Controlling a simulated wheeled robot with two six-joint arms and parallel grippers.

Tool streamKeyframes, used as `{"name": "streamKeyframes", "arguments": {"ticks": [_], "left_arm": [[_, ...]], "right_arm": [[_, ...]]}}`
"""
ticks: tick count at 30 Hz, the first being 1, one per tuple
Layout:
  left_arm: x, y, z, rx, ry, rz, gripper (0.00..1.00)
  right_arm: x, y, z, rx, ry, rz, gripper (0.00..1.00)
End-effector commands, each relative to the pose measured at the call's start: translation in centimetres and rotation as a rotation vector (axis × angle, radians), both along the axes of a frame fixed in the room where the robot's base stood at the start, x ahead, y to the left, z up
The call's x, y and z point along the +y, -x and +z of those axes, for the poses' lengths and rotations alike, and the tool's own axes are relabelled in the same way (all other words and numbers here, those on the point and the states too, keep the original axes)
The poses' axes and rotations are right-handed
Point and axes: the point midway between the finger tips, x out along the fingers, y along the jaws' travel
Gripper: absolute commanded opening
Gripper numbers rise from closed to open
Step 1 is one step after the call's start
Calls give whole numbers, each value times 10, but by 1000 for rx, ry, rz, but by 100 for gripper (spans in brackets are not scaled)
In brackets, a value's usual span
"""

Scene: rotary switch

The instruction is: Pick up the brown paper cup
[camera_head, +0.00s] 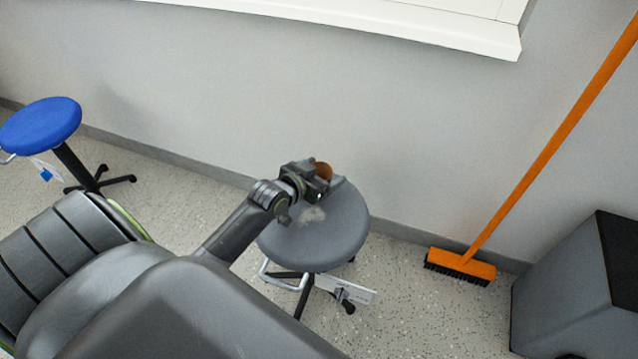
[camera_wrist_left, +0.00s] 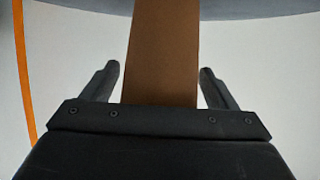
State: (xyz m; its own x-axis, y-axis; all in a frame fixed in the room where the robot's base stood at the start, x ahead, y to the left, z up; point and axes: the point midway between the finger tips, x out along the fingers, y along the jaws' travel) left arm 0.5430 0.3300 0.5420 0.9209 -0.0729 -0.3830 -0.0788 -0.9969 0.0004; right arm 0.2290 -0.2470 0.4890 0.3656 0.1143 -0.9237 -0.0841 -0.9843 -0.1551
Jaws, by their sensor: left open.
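The brown paper cup (camera_head: 323,171) is at the far side of the round grey stool seat (camera_head: 335,240), partly hidden behind my left gripper (camera_head: 325,184). In the left wrist view the cup (camera_wrist_left: 163,50) stands between the two black fingers of my left gripper (camera_wrist_left: 158,85). The fingers are open, with a gap visible on each side of the cup. The lower part of the cup is hidden behind the gripper body in that view. My right gripper is not in view.
A blue stool (camera_head: 42,125) stands at the left by the wall. An orange broom (camera_head: 465,264) leans against the wall at the right, near a dark grey box (camera_head: 575,290). A white ledge (camera_head: 400,20) juts out above. Speckled floor lies free between stool and broom.

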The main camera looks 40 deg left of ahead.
Motion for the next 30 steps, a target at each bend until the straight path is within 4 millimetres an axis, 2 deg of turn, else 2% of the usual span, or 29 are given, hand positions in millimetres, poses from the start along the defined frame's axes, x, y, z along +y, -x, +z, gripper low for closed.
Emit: {"name": "streamKeyframes", "arguments": {"ticks": [8, 19, 26, 30], "left_arm": [[-1, -4, -1, 0, 0, 0, 80], [0, -3, -1, 0, 0, 0, 34], [0, -4, -1, 0, -1, 0, 34], [0, -4, 10, 0, -2, -1, 34]], "right_arm": [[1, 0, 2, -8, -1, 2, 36], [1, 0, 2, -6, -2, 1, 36], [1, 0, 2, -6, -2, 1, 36], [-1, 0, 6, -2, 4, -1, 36]]}}
